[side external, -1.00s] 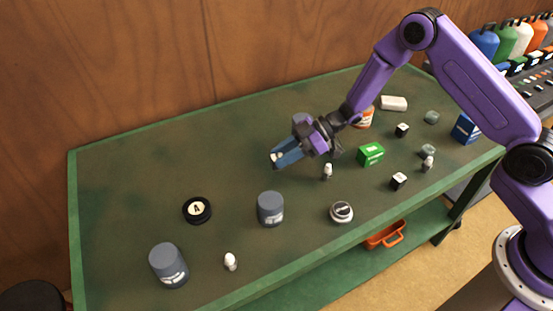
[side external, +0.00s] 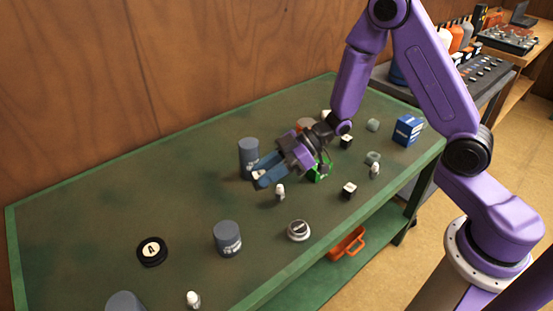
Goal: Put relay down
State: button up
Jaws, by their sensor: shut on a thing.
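My gripper (side external: 261,178) hangs above the middle of the table, its blue fingers pointing down and left. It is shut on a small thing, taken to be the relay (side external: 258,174). Only a pale patch of it shows between the fingertips, and the fingers hide the rest. A grey can (side external: 248,155) stands just behind the fingers, and a small white-topped piece (side external: 280,191) stands to their right. Whether the relay touches the table or the can I cannot tell.
A green box (side external: 319,172) is partly hidden behind my gripper. A round tin (side external: 299,230), another grey can (side external: 228,238) and a black disc marked A (side external: 152,251) are nearer. The green-edged table (side external: 110,215) is clear at left.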

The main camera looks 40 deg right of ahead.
jog(key=w+d+m+t+h, duration=0.75)
jog(key=d+m+h, duration=0.35)
jog(key=d+m, duration=0.2)
jog(key=s+d+m+h, duration=0.4)
jog(key=d+m+h, duration=0.1)
jog(key=d, duration=0.2)
jog(key=shift+m+g, duration=0.25)
jog(key=shift+m, duration=0.05)
jog(key=w+f, duration=0.3)
jog(key=w, duration=0.1)
jog(key=w+d+f, duration=0.1)
jog(key=w+f, duration=0.2)
jog(key=w, duration=0.2)
jog(key=w+f, duration=0.3)
jog(key=w, duration=0.1)
jog(key=shift+w+d+f, duration=0.1)
jog(key=shift+w+d, duration=0.05)
jog(key=shift+w, duration=0.1)
jog(key=shift+w+f, duration=0.3)
jog(key=shift+f, duration=1.65)
jog(key=shift+f, duration=0.1)
